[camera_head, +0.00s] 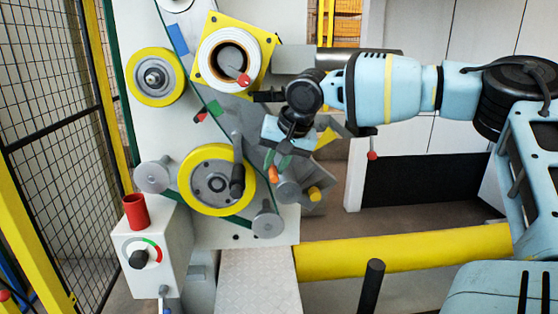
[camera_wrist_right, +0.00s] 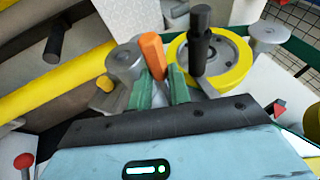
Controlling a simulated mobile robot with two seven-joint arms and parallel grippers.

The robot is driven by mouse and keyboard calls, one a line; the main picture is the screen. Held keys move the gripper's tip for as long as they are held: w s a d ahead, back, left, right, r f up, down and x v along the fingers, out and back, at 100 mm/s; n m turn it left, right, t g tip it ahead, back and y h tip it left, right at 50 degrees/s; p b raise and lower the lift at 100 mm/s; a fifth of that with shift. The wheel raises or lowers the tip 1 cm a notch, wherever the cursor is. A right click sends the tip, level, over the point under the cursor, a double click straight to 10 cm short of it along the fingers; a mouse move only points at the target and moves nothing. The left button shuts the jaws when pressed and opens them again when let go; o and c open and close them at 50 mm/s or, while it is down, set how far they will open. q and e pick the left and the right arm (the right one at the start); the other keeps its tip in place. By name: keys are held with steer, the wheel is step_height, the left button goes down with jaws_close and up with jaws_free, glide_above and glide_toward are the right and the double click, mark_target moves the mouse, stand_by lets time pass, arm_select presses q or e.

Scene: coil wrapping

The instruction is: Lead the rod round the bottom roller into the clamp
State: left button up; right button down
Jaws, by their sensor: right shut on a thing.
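Another grey roller (camera_head: 266,223) sits lowest on the panel. I cannot tell for certain which part is the clamp; a grey bracket with a yellow knob (camera_head: 315,194) is beside the roller. My left gripper is not in view.
The lower yellow wheel (camera_head: 217,150) with its black handle (camera_head: 237,180) is close left of the gripper. A white control box (camera_head: 150,270) with a red cup (camera_head: 135,211) stands at lower left. A yellow beam (camera_head: 400,250) runs to the right. Mesh fence (camera_head: 60,150) is far left.

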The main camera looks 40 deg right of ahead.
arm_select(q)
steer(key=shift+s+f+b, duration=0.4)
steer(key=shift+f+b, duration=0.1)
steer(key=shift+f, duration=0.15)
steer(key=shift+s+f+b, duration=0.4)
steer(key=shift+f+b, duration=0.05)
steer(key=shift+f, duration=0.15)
arm_select(e)
steer(key=shift+w+a+f, duration=0.25)
steer(key=shift+a+f, duration=0.05)
steer(key=shift+f, duration=0.25)
steer(key=shift+w+a+f, duration=0.3)
steer(key=shift+a+f, duration=0.05)
steer(key=shift+f, duration=0.2)
steer(key=shift+w+a+f, duration=0.25)
steer(key=shift+a+f, duration=0.05)
steer(key=shift+f, duration=0.25)
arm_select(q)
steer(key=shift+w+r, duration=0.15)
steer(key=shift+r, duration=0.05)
arm_select(e)
steer(key=shift+f, duration=0.1)
